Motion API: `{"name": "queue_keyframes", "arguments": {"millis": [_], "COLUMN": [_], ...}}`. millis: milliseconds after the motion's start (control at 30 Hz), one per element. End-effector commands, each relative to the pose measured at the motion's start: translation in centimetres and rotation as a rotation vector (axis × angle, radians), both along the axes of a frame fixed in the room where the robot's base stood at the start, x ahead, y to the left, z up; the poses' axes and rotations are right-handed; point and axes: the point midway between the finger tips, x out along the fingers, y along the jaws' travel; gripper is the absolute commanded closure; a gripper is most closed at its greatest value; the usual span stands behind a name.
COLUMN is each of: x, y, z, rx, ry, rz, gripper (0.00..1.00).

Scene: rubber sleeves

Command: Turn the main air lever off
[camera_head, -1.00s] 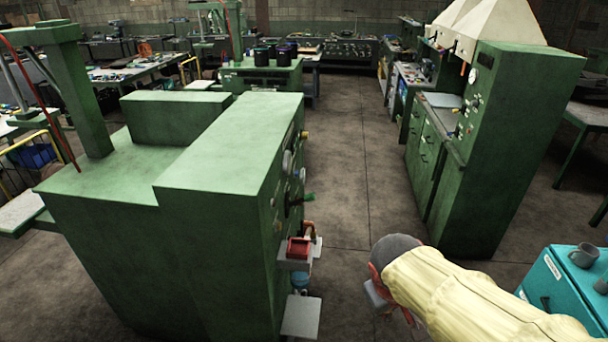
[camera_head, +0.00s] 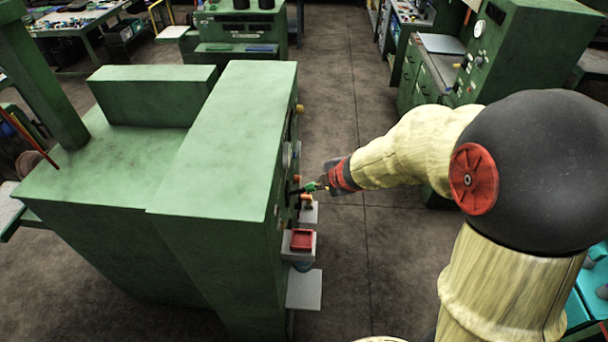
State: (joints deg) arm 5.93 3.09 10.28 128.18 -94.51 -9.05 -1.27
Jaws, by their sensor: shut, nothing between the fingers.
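The green machine cabinet (camera_head: 235,130) stands left of centre, with its control panel on the right side, seen at a steep angle. A dark lever with a green tip (camera_head: 311,186) sticks out from this panel. Which control is the main air lever cannot be told for sure. My gripper (camera_head: 322,187) is at the panel, right beside the green tip, and seems to touch or nearly touch it. It is shut and holds nothing. Its fingertips are small and partly hidden in the dark area by the lever.
An orange handle (camera_head: 306,202) sits just below the lever. A red tray (camera_head: 302,239) rests on a grey shelf below, with another grey shelf (camera_head: 305,290) lower down. A yellow knob (camera_head: 300,108) is farther along the panel. Another green cabinet (camera_head: 510,60) stands right; floor lies between.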

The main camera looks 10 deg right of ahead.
Motion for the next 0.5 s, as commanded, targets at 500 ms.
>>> {"name": "queue_keyframes", "arguments": {"millis": [500], "x": [-0.6], "y": [3.1], "z": [0.3], "rx": [0.040], "ry": [0.004], "rz": [0.141], "gripper": [1.00]}}
